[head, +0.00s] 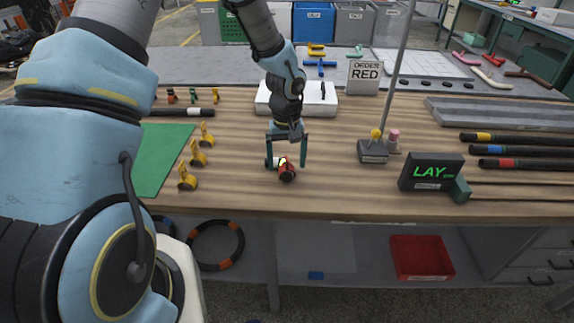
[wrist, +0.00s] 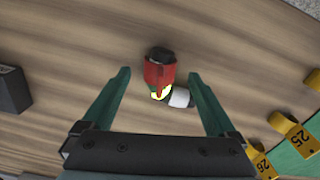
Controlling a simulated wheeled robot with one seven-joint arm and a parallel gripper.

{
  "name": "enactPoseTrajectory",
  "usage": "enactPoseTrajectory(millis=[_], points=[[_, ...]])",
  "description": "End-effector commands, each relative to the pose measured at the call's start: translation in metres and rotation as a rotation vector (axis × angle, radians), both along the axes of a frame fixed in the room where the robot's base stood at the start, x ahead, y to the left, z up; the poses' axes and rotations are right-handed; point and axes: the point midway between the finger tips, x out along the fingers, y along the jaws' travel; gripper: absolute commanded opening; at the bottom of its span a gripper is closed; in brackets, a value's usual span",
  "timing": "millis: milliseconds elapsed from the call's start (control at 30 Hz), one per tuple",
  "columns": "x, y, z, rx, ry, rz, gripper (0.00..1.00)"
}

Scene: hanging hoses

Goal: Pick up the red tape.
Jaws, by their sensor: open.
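A small red roll-like piece with a black end, which looks like the red tape (head: 288,173), lies on the wooden bench. It shows in the wrist view (wrist: 158,72) between the finger lines, with a bright yellow-white spot at its lower edge. A small white-and-black piece (wrist: 180,97) lies against or very near it. My gripper (head: 286,161) is open, pointing down, with its green fingers on either side of the red piece. In the wrist view my gripper (wrist: 158,76) holds nothing. Whether the fingertips touch the bench I cannot tell.
Several yellow numbered clips (head: 197,157) stand left by a green mat (head: 162,160). A grey-based stand (head: 373,151) with a pole and a dark LAY display (head: 431,172) are to the right. An ORDER RED sign (head: 364,77) stands behind.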

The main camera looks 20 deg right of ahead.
Motion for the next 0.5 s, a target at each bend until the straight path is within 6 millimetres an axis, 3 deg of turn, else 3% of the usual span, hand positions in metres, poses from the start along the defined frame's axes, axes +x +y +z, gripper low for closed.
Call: enactPoseTrajectory(millis=[100, 500], points=[[0.0000, -0.0001, 0.0000, 0.000, 0.000, 0.000, 0.90], [0.0000, -0.0001, 0.0003, 0.000, 0.000, 0.000, 0.45]])
